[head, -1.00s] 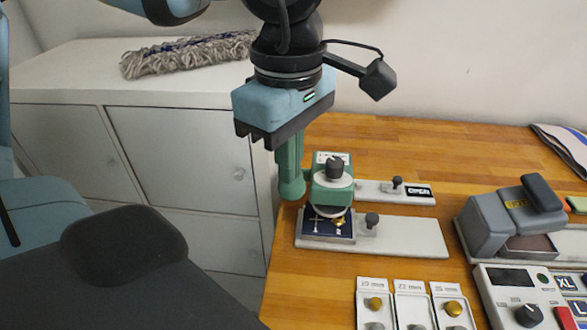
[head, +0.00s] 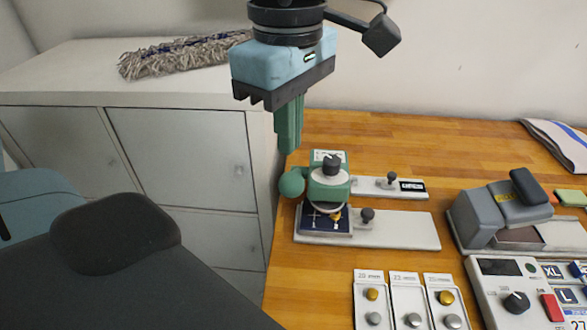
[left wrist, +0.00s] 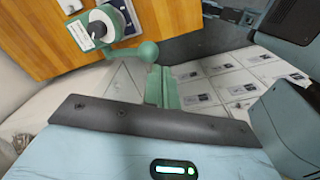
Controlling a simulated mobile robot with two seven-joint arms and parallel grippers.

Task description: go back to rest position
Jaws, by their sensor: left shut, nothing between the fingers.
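My left gripper (head: 288,150) hangs above the left edge of the wooden table, its green fingers together and empty. Just below the fingertips is the green ball handle (head: 291,185) of a small green press (head: 329,182) with a dark knob on top; a gap shows between fingers and ball. In the left wrist view the shut fingers (left wrist: 160,88) point toward the ball (left wrist: 148,52), with the press (left wrist: 92,30) beyond it at upper left. My right gripper is not in view.
The press stands over a dark blue plate (head: 312,222) on a pale base (head: 400,231). A grey stamping device (head: 490,215), a control box (head: 500,290) and several button panels (head: 408,290) fill the right and front. A mop head (head: 180,57) lies on the white cabinet (head: 60,85).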

